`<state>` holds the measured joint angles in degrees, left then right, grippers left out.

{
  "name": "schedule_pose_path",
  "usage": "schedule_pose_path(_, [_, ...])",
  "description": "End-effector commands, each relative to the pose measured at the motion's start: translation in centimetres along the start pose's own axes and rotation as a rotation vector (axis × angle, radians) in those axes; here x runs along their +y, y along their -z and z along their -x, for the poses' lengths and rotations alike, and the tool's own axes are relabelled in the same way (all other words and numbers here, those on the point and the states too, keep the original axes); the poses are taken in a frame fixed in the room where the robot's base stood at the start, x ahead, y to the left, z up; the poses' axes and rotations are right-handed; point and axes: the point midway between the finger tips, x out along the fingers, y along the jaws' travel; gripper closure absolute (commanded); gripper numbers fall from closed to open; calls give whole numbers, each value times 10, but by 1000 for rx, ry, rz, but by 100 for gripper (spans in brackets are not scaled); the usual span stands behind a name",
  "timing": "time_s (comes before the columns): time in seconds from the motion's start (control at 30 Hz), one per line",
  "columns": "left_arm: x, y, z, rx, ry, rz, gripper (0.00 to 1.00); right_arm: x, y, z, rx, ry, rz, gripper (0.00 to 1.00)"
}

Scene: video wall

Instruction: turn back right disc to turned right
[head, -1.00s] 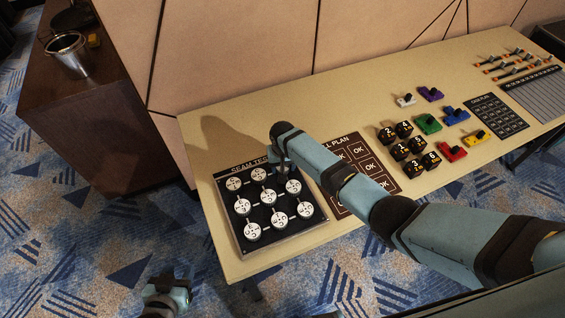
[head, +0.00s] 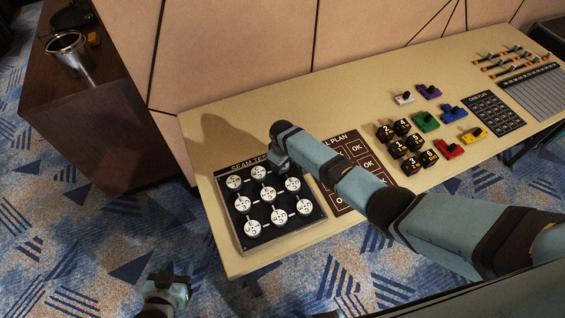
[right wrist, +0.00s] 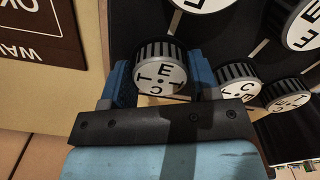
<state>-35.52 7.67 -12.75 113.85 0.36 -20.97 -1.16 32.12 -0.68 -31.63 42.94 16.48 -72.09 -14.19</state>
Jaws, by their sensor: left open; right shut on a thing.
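The board of white lettered discs (head: 239,241) lies at the left end of the table. Its back right disc is hidden behind my right gripper (head: 280,162) in the head view. The right wrist view shows that disc (right wrist: 160,76) between the two blue fingers, which are shut on its ribbed rim. Its face has dark letters, with an E near the top of the picture. The disc still sits at the board. My left gripper (head: 180,282) is open and empty, low in front of the table, away from the board.
Neighbouring discs (right wrist: 238,82) stand close beside the right finger. A dark plan sheet (head: 347,195) lies right of the board. Numbered black blocks (head: 408,146) and coloured pieces (head: 427,122) stand farther right. The bare tabletop (head: 215,135) behind the board is clear.

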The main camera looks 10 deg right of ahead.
Motion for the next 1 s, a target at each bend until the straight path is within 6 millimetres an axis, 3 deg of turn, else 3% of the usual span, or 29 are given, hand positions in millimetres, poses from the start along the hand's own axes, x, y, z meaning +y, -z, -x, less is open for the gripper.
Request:
schedule_pose_path(0.53, [0,0,0,0,0,1,57,0,1,1,3,0,23,69])
schedule_pose_path(0.57, [0,0,0,0,0,1,57,0,1,1,3,0,23,38])
schedule_pose_path(0.63, [0,0,0,0,0,1,57,0,1,1,2,0,22,22])
schedule_pose_path(1.0, [0,1,1,0,0,1,57,0,0,4,1,0,22,20])
